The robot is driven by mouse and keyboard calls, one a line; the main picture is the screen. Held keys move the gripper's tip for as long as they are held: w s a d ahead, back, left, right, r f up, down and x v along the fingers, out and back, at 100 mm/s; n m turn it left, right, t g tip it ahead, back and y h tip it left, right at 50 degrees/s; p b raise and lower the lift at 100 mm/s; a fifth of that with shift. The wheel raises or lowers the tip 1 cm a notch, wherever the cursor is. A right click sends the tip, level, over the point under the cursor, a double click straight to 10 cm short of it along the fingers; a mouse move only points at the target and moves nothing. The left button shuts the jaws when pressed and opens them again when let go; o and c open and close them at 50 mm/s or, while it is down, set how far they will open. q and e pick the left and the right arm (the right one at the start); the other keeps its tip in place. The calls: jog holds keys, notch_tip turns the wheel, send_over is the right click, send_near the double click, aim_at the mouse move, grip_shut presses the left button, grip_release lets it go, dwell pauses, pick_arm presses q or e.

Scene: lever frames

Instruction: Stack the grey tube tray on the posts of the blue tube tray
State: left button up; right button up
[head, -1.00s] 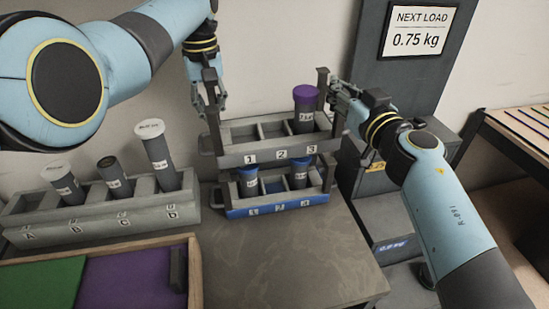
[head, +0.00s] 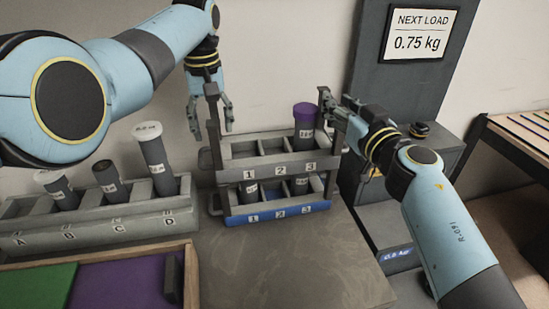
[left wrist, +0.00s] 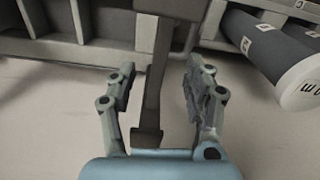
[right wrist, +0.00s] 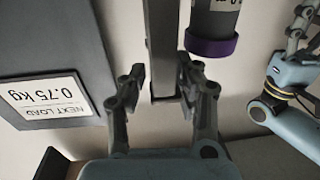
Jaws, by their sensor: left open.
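The grey tube tray (head: 262,174), labelled 1, 2, 3, is directly above the blue tube tray (head: 268,214) and looks level. Its underside meets the blue tray's end posts closely; full seating is hard to see. A purple-capped tube (head: 304,120) stands in the grey tray's compartment 3. Tubes stand in the blue tray's compartments 1 and 3, their tops hidden. My left gripper (head: 212,112) is open around the grey tray's left post; the left wrist view shows the post (left wrist: 150,100) between spread fingers.
A long grey rack (head: 100,224) with several tilted tubes stands at left. A wooden-edged box with green and purple areas (head: 120,275) lies in front. A grey scale column with a sign (head: 418,32) stands at right. The front tabletop (head: 280,270) is clear.

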pick_arm(q)
jog(key=o, duration=0.3)
notch_tip(320, 180, up, 12)
jog(key=shift+s+r, duration=0.1)
jog(key=shift+s, duration=0.05)
dwell(0.4)
pick_arm(e)
jog(key=o, duration=0.8)
jog(key=v, duration=1.2)
